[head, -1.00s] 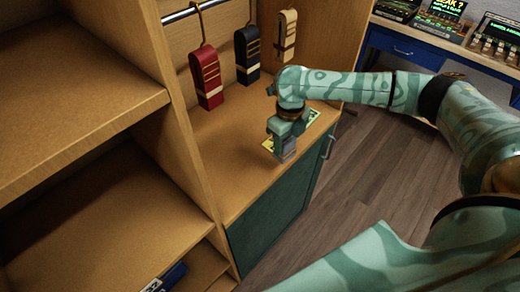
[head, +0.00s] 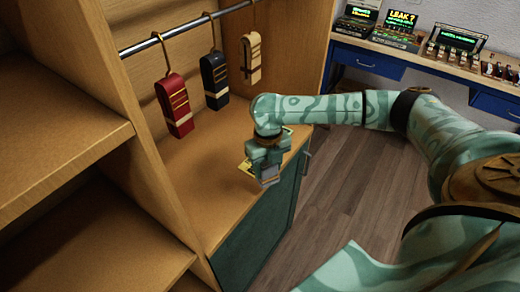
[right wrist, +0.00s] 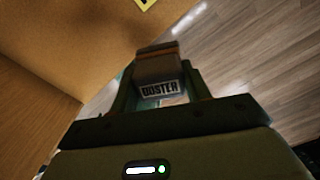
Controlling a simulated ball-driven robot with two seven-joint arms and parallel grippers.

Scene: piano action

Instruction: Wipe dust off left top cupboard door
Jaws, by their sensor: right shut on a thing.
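My right gripper (head: 267,172) is shut on a small block-shaped duster labelled "DUSTER" (right wrist: 160,88), seen between the fingers in the right wrist view. In the head view the gripper is above the front edge of a wooden shelf top (head: 195,195). A dark green cupboard door (head: 258,232) faces the floor below that edge, with a metal handle (head: 305,163) near its right end. I cannot tell whether it is the left top door, and no dust is visible on it. The duster looks apart from the door. My left gripper is out of view.
Red (head: 175,105), dark blue (head: 214,80) and cream (head: 251,58) items hang from a metal rail (head: 180,30). A yellow card (head: 245,168) lies on the shelf top. Open wooden shelves stand at left. A blue desk (head: 368,62) stands behind clear floor (head: 350,185).

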